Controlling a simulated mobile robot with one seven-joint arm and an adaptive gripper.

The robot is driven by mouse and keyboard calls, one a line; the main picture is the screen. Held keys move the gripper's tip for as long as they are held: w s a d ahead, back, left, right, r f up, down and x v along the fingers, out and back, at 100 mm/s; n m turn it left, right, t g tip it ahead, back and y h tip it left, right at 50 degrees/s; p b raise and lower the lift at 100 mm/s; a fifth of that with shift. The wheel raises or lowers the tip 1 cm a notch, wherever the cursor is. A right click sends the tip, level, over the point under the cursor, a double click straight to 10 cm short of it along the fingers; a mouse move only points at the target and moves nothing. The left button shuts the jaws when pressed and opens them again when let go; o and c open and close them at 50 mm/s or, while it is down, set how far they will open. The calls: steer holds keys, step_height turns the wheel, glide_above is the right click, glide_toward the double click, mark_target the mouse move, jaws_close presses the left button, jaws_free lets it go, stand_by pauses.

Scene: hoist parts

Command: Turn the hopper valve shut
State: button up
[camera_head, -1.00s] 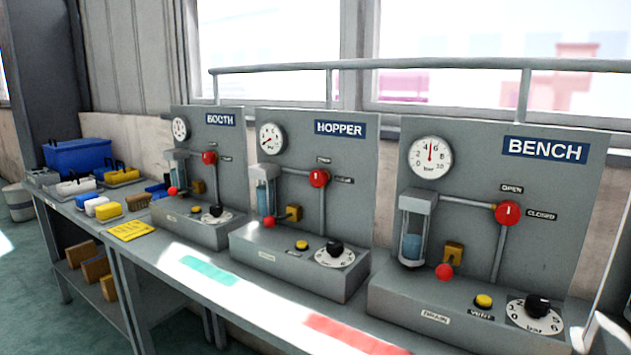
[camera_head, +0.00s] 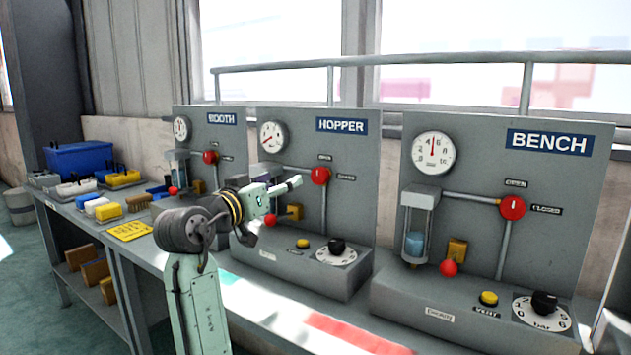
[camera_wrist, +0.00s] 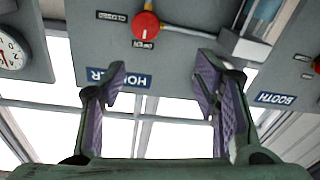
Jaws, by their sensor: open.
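The hopper valve is a round red knob (camera_head: 320,176) on the grey HOPPER panel (camera_head: 352,165), with OPEN and CLOSED labels beside it. In the wrist view, which is upside down, the knob (camera_wrist: 146,25) is at the top. Its white mark runs up and down in line with the OPEN label (camera_wrist: 142,44); the CLOSED label is off to the left. My gripper (camera_head: 284,192) is in front of the HOPPER panel, left of and slightly below the knob and apart from it. In the wrist view my gripper (camera_wrist: 160,85) has its fingers wide apart with nothing between them.
A pressure gauge (camera_head: 273,138) is at the panel's upper left. The HOPPER base carries a yellow button (camera_head: 303,243) and a black dial (camera_head: 337,246). Similar BENCH (camera_head: 558,195) and BOOTH (camera_head: 225,140) panels flank it. A grey rail (camera_head: 440,60) runs behind.

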mark_target(317, 176)
steer(key=shift+m+g+h, duration=0.4)
steer(key=shift+g, duration=0.2)
steer(key=p+x, duration=0.1)
steer(key=x, duration=0.3)
steer(key=d+p+x, duration=0.1)
steer(key=x, duration=0.3)
steer(key=s+f+x, duration=0.1)
steer(key=x, duration=0.3)
steer(key=shift+w+d+p, duration=0.1)
steer(key=shift+d+p, duration=0.1)
steer(key=shift+p, duration=0.2)
steer(key=c, duration=1.1)
steer(key=shift+c, duration=0.2)
